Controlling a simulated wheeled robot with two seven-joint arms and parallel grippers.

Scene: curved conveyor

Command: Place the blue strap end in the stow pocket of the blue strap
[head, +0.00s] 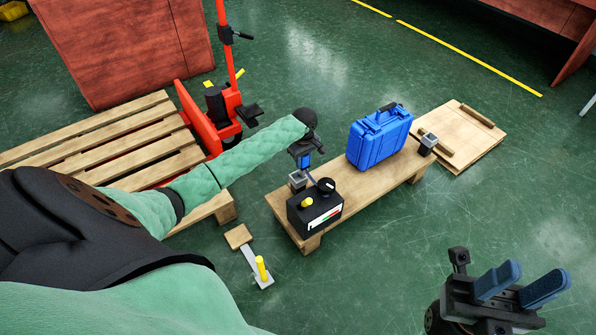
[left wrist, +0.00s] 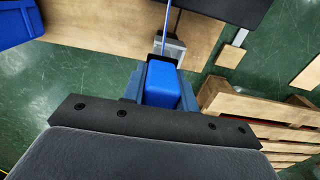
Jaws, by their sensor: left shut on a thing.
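My left gripper (head: 304,158) is shut on the blue strap end (left wrist: 162,85), a blue block between its fingers in the left wrist view. In the head view it is held above the left part of the wooden bench. A small grey box (head: 298,180) sits on the bench just below the gripper. It also shows in the left wrist view (left wrist: 174,48), right beyond the block, with a thin blue strap (left wrist: 171,20) near it. I cannot tell whether the block touches it, and its opening is hidden. My right gripper (head: 520,283) is open and empty at lower right.
A blue case (head: 379,138) stands on the wooden bench (head: 400,183), with another grey box (head: 428,142) at its right end. A black box with dial and gauge (head: 315,212) sits front left. A yellow-handled lever (head: 261,268), pallet (head: 100,148) and red pallet jack (head: 200,120) are nearby.

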